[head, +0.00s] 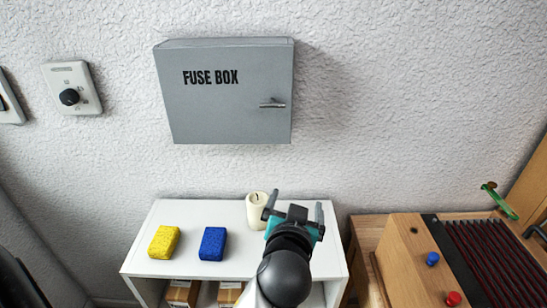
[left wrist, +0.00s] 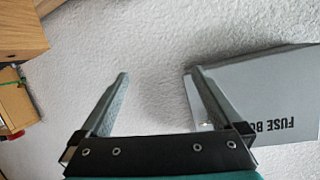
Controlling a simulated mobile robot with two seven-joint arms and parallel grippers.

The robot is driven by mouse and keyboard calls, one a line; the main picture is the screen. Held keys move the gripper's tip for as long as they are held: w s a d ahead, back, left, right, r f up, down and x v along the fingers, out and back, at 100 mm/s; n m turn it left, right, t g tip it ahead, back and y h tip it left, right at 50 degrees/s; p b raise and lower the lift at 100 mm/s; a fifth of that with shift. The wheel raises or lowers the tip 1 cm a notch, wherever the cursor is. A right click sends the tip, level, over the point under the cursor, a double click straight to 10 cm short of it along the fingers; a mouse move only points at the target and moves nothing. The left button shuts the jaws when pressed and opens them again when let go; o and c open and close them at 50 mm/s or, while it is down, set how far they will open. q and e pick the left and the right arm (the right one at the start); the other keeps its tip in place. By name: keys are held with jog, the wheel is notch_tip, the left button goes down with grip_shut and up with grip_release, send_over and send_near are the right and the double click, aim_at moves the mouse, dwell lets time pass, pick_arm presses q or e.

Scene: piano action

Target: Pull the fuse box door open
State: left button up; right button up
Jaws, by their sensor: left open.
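The grey fuse box (head: 225,105) hangs on the white wall, with its door closed and a small metal handle (head: 272,104) at the door's right side. My left gripper (head: 294,205) is open and empty, below the box and over the white shelf unit. In the left wrist view the fuse box (left wrist: 265,95) appears upside down at the right, partly behind one finger of my left gripper (left wrist: 158,85). The gripper does not touch the handle in the head view. My right gripper is not in view.
The white shelf unit (head: 190,210) holds a yellow sponge (head: 164,242), a blue sponge (head: 213,243) and a candle (head: 257,207). A wall switch with a black knob (head: 70,96) is at the left. A wooden piano action (head: 410,260) stands at the right. The wall right of the box is clear.

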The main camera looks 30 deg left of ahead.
aim_at(272, 105)
pick_arm(q)
jog(key=s+a+r+n+t+y, duration=0.1)
jog(key=a+r+n+y, duration=0.1)
jog(key=r, duration=0.5)
jog(key=s+a+r+n+t+y, duration=0.1)
jog(key=s+a+r+n+y, duration=0.1)
jog(key=r, duration=0.6)
jog(key=p+x, duration=0.1)
jog(key=x, duration=1.2)
jog(key=shift+w+r+p, duration=0.1)
jog(key=shift+w+p, duration=0.2)
jog(key=shift+p, duration=0.1)
jog(key=shift+x, duration=0.9)
jog(key=shift+c, duration=0.2)
grip_shut()
